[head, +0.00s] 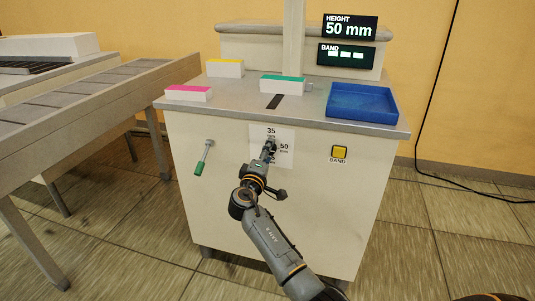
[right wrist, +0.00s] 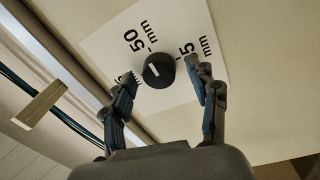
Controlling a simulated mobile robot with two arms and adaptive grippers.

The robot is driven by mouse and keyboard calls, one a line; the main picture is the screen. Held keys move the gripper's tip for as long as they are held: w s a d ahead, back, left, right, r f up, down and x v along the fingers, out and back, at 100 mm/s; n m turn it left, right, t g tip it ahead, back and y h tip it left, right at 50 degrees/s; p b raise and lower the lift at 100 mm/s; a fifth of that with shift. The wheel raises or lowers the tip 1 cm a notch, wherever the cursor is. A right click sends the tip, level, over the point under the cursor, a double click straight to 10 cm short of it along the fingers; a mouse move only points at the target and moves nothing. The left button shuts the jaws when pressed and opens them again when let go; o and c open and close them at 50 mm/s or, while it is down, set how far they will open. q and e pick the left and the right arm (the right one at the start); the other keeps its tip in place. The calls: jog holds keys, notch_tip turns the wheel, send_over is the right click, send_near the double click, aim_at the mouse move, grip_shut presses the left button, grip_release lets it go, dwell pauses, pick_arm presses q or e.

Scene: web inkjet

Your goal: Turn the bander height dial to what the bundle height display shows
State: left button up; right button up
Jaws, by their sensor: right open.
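The height display (head: 350,27) at the back right reads 50 mm. The black round dial (right wrist: 159,70) sits on a white label plate (head: 285,133) on the cabinet front. In the right wrist view, a 50 mm mark is at the dial's upper left. Labels at its lower left and right are partly hidden by my fingers; in the head view 35 is at the top. The dial's white line lies on its left part; its exact setting is hard to tell. My right gripper (right wrist: 160,80) is open, its fingers on either side of the dial, not visibly clamped. My left gripper is out of view.
A green-handled lever (head: 203,158) is left of the dial, and a yellow BAND button (head: 339,152) is right of it. On top are a blue tray (head: 340,114), pink (head: 188,93), yellow (head: 225,68) and green-topped blocks (head: 282,85), and a BAND display (head: 346,55). A conveyor (head: 95,95) stands at left.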

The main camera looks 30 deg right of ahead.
jog(key=v, duration=1.1)
jog(key=shift+s+a, duration=0.3)
jog(key=shift+s, duration=0.05)
